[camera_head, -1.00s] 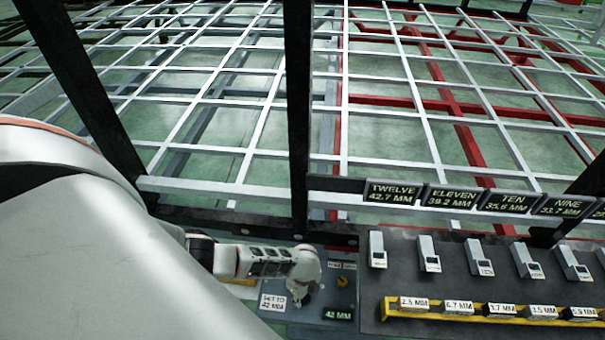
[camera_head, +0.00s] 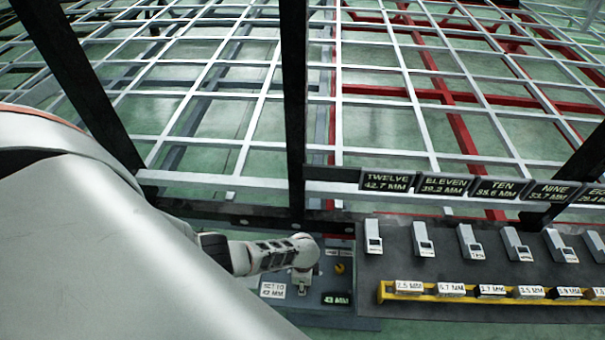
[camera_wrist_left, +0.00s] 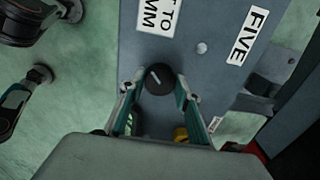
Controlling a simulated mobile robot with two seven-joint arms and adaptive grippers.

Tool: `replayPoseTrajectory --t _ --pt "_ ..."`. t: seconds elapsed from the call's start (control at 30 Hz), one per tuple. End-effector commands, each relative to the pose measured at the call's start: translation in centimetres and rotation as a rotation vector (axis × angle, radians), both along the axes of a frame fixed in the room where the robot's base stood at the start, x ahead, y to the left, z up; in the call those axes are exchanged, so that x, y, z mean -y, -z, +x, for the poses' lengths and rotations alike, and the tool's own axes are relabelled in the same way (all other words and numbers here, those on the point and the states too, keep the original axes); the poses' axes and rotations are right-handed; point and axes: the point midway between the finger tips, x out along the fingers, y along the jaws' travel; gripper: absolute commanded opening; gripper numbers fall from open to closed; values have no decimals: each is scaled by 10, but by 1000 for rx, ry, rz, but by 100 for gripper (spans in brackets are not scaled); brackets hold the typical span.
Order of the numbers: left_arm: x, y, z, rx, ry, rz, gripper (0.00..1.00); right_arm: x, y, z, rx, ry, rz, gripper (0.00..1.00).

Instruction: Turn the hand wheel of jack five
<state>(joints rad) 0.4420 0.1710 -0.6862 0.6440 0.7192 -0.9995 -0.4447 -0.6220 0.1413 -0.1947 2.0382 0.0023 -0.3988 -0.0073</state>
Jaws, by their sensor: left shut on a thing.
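The hand wheel (camera_wrist_left: 158,79) is a dark round knob with a pale mark on its face. In the left wrist view it sits between the two fingers of my left gripper (camera_wrist_left: 156,92), which is shut on it. A white label reading FIVE (camera_wrist_left: 247,36) is on the grey panel beside it. In the head view my left gripper (camera_head: 301,284) reaches down to this panel and hides the wheel. A small dark readout (camera_head: 336,298) right of the gripper seems to show 43 MM. A white "set to" card (camera_head: 272,290) is left of it; its number is hard to read. My right gripper is out of view.
A yellow knob (camera_head: 340,268) sits close right of my left gripper. Further right are a row of grey gauges (camera_head: 422,239) and a yellow rack (camera_head: 383,292) with labelled blocks. A dark upright post (camera_head: 295,110) stands behind, before the chassis frame.

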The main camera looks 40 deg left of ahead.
Motion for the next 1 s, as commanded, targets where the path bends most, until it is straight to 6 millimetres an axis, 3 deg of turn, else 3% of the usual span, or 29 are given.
replayPoseTrajectory --t 0.47,0.5,0.53,1.0 --pt "0 1 -2 -3 -13 -1 11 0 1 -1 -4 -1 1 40" --pt "0 1 -2 -3 -13 -1 40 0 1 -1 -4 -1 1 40" --pt "0 1 -2 -3 -13 -1 48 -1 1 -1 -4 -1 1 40" --pt "0 -2 0 0 -12 -1 49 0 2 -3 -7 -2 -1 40"
